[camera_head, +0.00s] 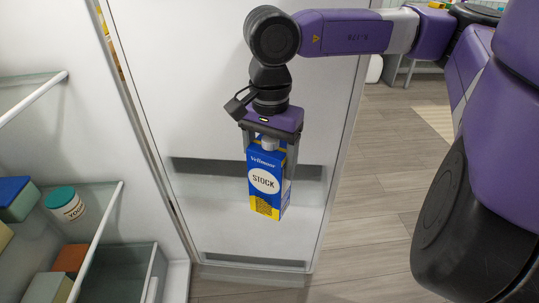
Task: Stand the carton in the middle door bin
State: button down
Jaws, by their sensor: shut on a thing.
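The carton (264,182) is blue with a yellow lower part and a white oval marked STOCK. My gripper (269,152) points down and is shut on the carton's upper part, one finger on each side. The carton hangs upright in front of the open white fridge door (210,90). A pale see-through door bin (318,188) with a dark band crosses the door at the carton's height. I cannot tell whether the carton's base is inside this bin or in front of it. Another dark band (255,262) runs near the door's lower edge.
At left, the fridge interior has glass shelves (112,205). A white tub with a teal lid (64,203), a blue and green box (16,198) and an orange-brown block (70,259) are there. A clear drawer (118,272) is lower down. Wood floor (372,200) is open right of the door.

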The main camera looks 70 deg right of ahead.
jog(key=w+d, duration=0.2)
jog(key=d, duration=0.9)
notch_tip(320, 180, down, 7)
jog(key=shift+c, duration=1.1)
grip_release()
jog(key=shift+w+d+f, duration=0.1)
jog(key=shift+w+f, duration=0.05)
jog(key=shift+f, duration=0.05)
jog(key=shift+o, duration=0.3)
jog(key=shift+r, duration=0.2)
notch_tip(320, 180, up, 12)
jog(key=shift+p, duration=0.45)
